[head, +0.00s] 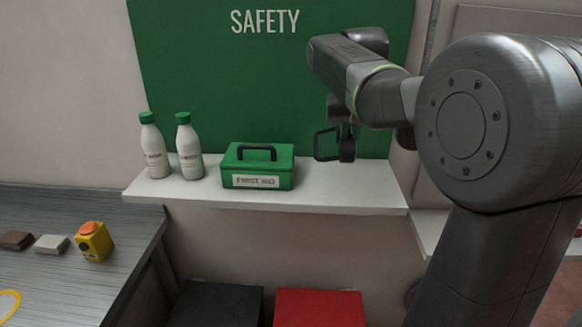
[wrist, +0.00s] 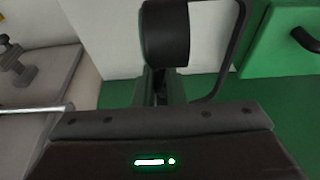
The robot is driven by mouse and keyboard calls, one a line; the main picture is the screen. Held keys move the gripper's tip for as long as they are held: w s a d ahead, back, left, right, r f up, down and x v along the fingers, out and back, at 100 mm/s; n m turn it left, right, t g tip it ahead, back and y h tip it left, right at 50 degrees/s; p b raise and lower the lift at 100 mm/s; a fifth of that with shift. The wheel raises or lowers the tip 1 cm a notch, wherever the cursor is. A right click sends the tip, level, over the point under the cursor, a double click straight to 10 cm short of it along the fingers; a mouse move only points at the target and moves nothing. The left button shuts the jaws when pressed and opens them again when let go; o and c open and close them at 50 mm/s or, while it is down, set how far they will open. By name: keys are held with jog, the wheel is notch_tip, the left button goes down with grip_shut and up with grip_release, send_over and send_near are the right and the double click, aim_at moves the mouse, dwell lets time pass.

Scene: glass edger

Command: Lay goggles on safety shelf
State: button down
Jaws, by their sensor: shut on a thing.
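My gripper (head: 343,127) is above the right part of the white safety shelf (head: 340,196), in front of the green SAFETY board. It is shut on the goggles (head: 347,151), a dark piece with a thin loop sticking out to the left. The goggles hang below the fingers and seem to be clear above the shelf. In the wrist view the dark body of the goggles (wrist: 165,33) is at the fingertips (wrist: 160,85), with the thin loop to its right. The lenses cannot be made out.
A green first aid box (head: 258,166) with a black handle stands left of the goggles on the shelf. Two white bottles (head: 189,150) with green caps stand further left. The shelf's right part is bare. A grey bench with a yellow-orange button box (head: 94,241) is lower left.

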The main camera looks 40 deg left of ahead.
aim_at(352, 139)
jog(key=f, duration=0.4)
jog(key=shift+s+d+f, duration=0.2)
jog(key=shift+f, duration=0.05)
jog(key=shift+f+p, duration=0.35)
jog(key=shift+f, duration=1.85)
jog(key=shift+f, duration=0.15)
jog(key=c, duration=1.5)
grip_release()
jog(key=v, duration=1.2)
jog(key=shift+b, duration=0.4)
jog(key=shift+a, duration=0.1)
